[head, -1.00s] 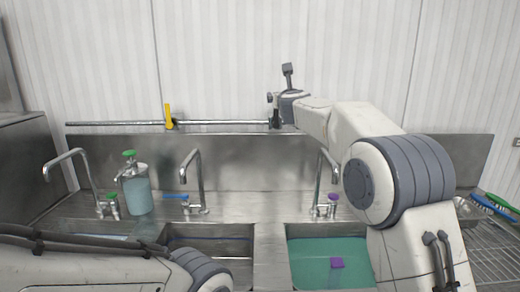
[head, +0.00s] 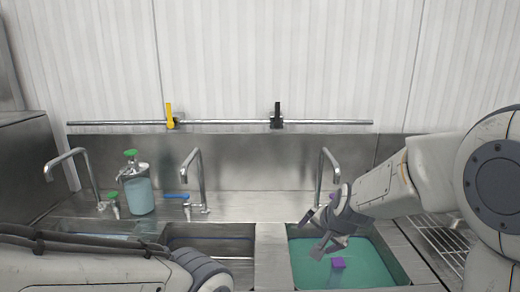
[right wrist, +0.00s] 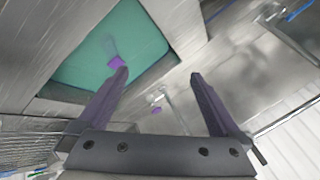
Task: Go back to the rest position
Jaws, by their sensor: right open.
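My right gripper (head: 322,236) is in the head view above the right sink basin (head: 402,280), its fingers pointing down and left. In the right wrist view my right gripper (right wrist: 158,75) has its two fingers well apart with nothing between them. My left arm (head: 90,270) lies low across the bottom left of the head view, and its gripper is out of view.
The right basin holds green water (head: 370,262) with a purple item (head: 338,263) in it. Faucets (head: 198,178) stand behind the basins. A soap bottle (head: 139,194) is at the left. A wall pipe (head: 225,122) carries a yellow handle (head: 169,113) and a black handle (head: 277,115).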

